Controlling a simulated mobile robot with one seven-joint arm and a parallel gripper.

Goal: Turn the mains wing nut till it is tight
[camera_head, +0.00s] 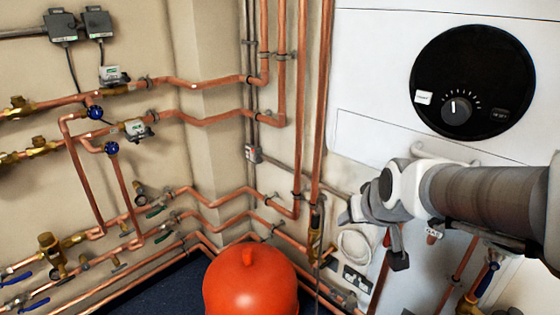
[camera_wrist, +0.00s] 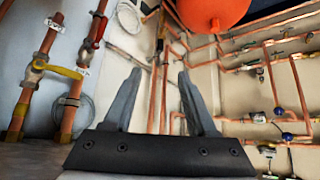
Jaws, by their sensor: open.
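I cannot pick out the mains wing nut for sure in either view. Copper pipes with valves and small white tags (camera_wrist: 54,25) stand at the left of the wrist view; the tags are too small to read there. One pipe has a yellow lever (camera_wrist: 62,71), another a red part (camera_wrist: 94,32). My gripper (camera_head: 346,215) is in front of the lower part of the white boiler in the head view. In the wrist view its two fingers (camera_wrist: 159,74) are spread apart with nothing between them.
The white boiler (camera_head: 375,70) with a round black dial panel (camera_head: 460,80) stands behind my arm. A red vessel (camera_head: 250,285) stands at lower middle. Copper pipes with blue-handled valves (camera_head: 95,112) line the left wall. A blue-handled valve (camera_head: 486,280) is at lower right.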

